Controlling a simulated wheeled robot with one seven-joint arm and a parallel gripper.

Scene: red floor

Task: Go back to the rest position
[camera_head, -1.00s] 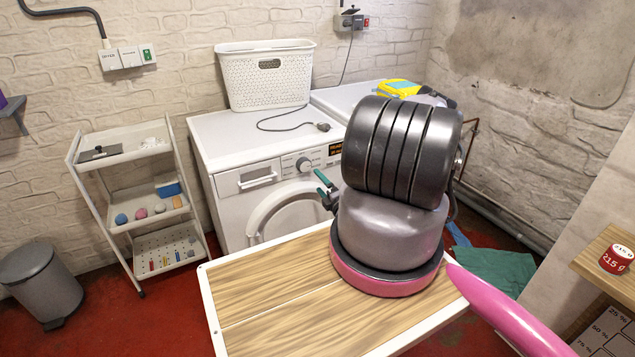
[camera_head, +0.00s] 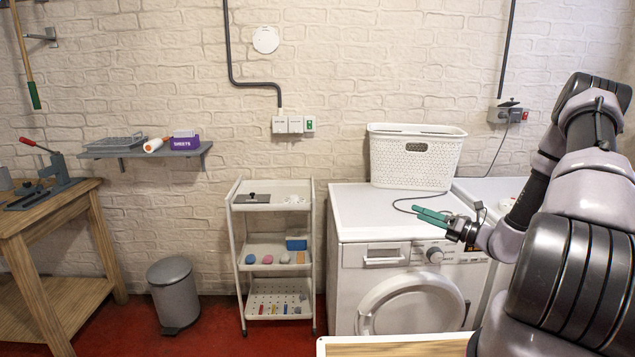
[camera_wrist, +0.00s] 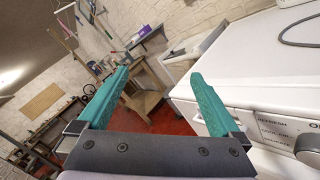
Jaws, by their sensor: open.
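My gripper (camera_head: 432,216) has teal fingers and is in front of the washing machine (camera_head: 385,227), near its top front edge and control panel. In the wrist view, the two teal fingers of my gripper (camera_wrist: 160,85) are spread apart with nothing between them. My arm fills the right side of the head view and hides part of the second white appliance behind it.
A white basket (camera_head: 412,158) stands on the washing machine. A white trolley (camera_head: 273,228) with small items and a grey bin (camera_head: 174,296) stand to the left. A wooden workbench (camera_head: 45,220) is at far left. Red floor shows between the bench and trolley.

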